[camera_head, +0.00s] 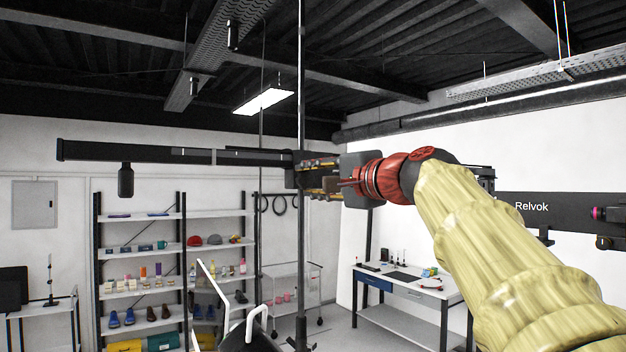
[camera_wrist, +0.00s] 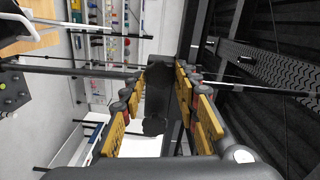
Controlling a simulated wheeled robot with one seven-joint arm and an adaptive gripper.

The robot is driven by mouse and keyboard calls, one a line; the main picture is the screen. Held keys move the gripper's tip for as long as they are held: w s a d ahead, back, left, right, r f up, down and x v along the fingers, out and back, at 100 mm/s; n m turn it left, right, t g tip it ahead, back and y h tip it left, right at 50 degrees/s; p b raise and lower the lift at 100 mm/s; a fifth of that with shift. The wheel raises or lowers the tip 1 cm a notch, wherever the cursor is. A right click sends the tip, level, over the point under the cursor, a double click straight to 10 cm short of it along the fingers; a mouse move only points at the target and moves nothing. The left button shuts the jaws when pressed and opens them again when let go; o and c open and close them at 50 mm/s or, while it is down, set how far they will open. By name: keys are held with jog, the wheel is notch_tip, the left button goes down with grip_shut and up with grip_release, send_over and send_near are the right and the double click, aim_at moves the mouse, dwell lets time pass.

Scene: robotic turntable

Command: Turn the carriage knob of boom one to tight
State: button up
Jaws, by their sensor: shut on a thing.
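A long black boom (camera_head: 180,154) runs level across the left of the head view to a dark carriage (camera_head: 293,172) at the upright pole (camera_head: 302,90). My gripper (camera_head: 308,181) reaches the carriage from the right, its yellow fingers partly hidden by it. In the wrist view my gripper (camera_wrist: 159,78) has its two yellow fingers on either side of a dark rounded part, the carriage knob (camera_wrist: 158,72), and is shut on it. The knob's marking and how tight it is cannot be made out. No boom number shows.
A black bar (camera_head: 545,209) marked Relvok with a pink-ended knob (camera_head: 598,213) is at the right, behind my arm. A dark cylinder (camera_head: 125,180) hangs from the boom's left end. Shelves (camera_head: 148,215) and a white desk (camera_head: 410,288) stand behind.

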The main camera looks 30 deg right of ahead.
dwell(0.4)
jog(key=o, duration=1.1)
jog(key=s, duration=0.7)
jog(key=shift+s+d, duration=0.25)
jog(key=shift+d, duration=0.05)
